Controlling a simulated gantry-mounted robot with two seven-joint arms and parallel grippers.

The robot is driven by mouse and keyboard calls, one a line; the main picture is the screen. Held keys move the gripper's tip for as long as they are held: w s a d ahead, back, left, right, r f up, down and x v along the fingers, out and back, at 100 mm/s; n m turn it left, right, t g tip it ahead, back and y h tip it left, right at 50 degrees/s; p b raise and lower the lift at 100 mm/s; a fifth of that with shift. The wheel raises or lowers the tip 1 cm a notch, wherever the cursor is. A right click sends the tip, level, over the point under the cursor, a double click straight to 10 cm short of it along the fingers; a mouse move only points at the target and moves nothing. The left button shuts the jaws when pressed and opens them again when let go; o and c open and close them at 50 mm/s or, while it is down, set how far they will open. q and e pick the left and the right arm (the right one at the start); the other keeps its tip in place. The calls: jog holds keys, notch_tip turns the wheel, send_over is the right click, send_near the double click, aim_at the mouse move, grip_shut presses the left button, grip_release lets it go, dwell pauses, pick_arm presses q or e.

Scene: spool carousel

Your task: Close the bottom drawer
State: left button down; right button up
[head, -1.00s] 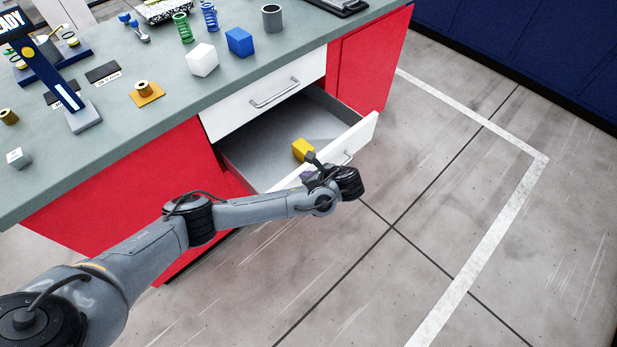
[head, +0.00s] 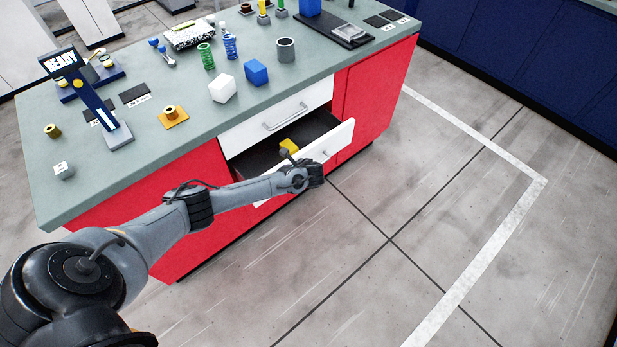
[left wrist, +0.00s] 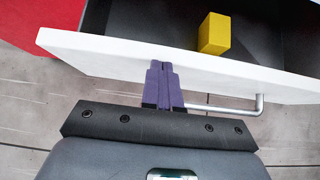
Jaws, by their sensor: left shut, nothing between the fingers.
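The bottom drawer (head: 337,143) of the red bench is partly open, with a white front and dark inside. A yellow block (head: 288,146) lies in it; it also shows in the left wrist view (left wrist: 214,34). My left gripper (left wrist: 162,70) is shut and empty, its purple fingertips at the outer face of the white drawer front (left wrist: 110,53), beside the metal handle (left wrist: 240,107). The fingertips seem to touch the front. In the head view my left wrist hides part of the drawer front. My right gripper is not in view.
The closed white top drawer (head: 285,115) sits above. The floor before the bench is clear.

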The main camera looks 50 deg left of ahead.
pick_arm(q)
jog(key=a+b, duration=0.1)
jog(key=a, duration=0.9)
jog(key=shift+w+b, duration=0.2)
jog(key=shift+b, duration=0.15)
